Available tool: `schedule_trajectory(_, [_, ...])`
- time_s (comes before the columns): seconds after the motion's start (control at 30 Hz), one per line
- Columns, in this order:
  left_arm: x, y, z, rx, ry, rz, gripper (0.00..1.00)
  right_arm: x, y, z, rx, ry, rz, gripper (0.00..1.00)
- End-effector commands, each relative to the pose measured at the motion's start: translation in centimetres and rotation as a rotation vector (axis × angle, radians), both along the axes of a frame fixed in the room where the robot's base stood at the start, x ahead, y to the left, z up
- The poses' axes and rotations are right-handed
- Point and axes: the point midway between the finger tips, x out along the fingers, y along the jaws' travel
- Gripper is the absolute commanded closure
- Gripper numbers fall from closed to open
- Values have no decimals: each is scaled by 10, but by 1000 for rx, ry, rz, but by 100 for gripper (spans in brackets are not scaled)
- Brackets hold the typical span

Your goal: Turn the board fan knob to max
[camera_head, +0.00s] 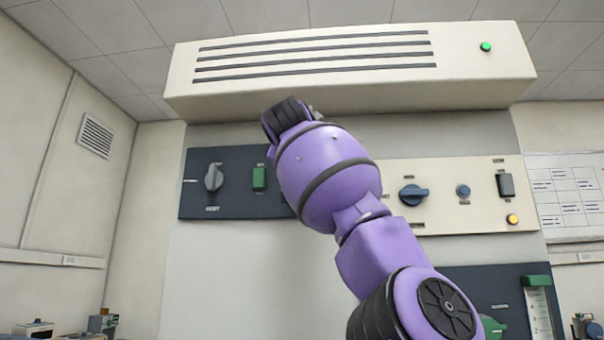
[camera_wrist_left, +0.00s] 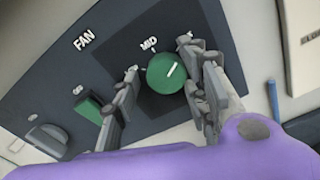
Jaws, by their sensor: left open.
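The fan board (camera_wrist_left: 100,50) is a dark panel marked FAN. It also shows at the left in the head view (camera_head: 235,208). Its round green knob (camera_wrist_left: 160,84) has a white pointer line, tilted up and right in the left wrist view, to the right of the MID mark. My left gripper (camera_wrist_left: 163,72) is open, with one finger on each side of the knob. I cannot tell whether the fingers touch it. In the head view a purple arm hides the knob and the fingers. My right gripper is not in view.
The dark panel also carries a grey knob (camera_head: 213,178) and a green switch (camera_head: 258,178). A vented hood (camera_head: 350,95) overhangs above.

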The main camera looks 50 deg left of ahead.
Motion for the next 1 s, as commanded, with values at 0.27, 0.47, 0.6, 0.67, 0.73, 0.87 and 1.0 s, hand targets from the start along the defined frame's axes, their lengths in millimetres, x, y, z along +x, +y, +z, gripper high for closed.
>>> schedule_trajectory(0.27, [-29,-25,1,0,-5,-1,59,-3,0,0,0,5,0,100])
schedule_trajectory(0.47, [-62,-52,1,1,-4,0,59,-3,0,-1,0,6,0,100])
schedule_trajectory(0.6, [-80,-67,1,-1,-2,1,59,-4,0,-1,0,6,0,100])
schedule_trajectory(0.67, [-85,-71,1,0,-1,2,59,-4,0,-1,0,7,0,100])
schedule_trajectory(0.73, [-89,-74,0,0,0,1,59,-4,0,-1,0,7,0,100])
schedule_trajectory(0.87, [-92,-77,0,1,1,0,59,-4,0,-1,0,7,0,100])
schedule_trajectory(1.0, [-92,-77,0,0,1,1,59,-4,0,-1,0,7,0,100])
